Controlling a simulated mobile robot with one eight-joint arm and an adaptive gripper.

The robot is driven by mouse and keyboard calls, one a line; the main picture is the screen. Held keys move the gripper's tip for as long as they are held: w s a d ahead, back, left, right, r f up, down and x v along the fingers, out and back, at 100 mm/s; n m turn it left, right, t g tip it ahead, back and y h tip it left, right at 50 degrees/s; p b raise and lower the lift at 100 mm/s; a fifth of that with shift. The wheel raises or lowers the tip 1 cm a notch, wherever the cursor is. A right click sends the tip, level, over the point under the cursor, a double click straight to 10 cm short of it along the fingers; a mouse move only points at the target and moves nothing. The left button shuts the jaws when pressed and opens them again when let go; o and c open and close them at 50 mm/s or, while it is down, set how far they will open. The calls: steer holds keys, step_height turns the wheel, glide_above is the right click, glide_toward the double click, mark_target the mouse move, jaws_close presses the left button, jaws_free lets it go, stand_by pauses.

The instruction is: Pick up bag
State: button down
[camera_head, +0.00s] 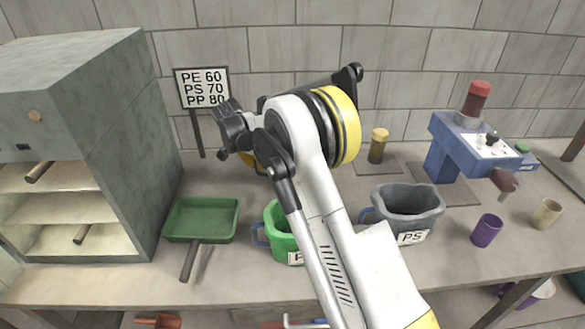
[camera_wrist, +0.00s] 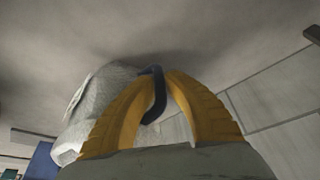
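No bag can be picked out with certainty. In the wrist view a pale, rough-surfaced, bag-like thing (camera_wrist: 98,100) with a flat light patch is beside the left yellow finger. A dark blue curved strip (camera_wrist: 158,95), like a handle, shows between the two yellow fingers of my gripper (camera_wrist: 162,76). The fingertips are close together around it, but I cannot tell whether they grip it. In the head view the bent arm hides most of my gripper. A green tub (camera_head: 277,225) with a blue handle and a grey tub (camera_head: 408,205) labelled PS stand on the bench.
A grey cabinet (camera_head: 75,75) stands at the left with a green tray (camera_head: 202,218) next to it. A sign (camera_head: 203,88) stands at the back. A blue machine (camera_head: 447,145), a purple cup (camera_head: 486,231) and a beige cup (camera_head: 546,214) are at the right.

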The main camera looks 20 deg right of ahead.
steer(key=shift+r, duration=0.25)
stand_by(0.3)
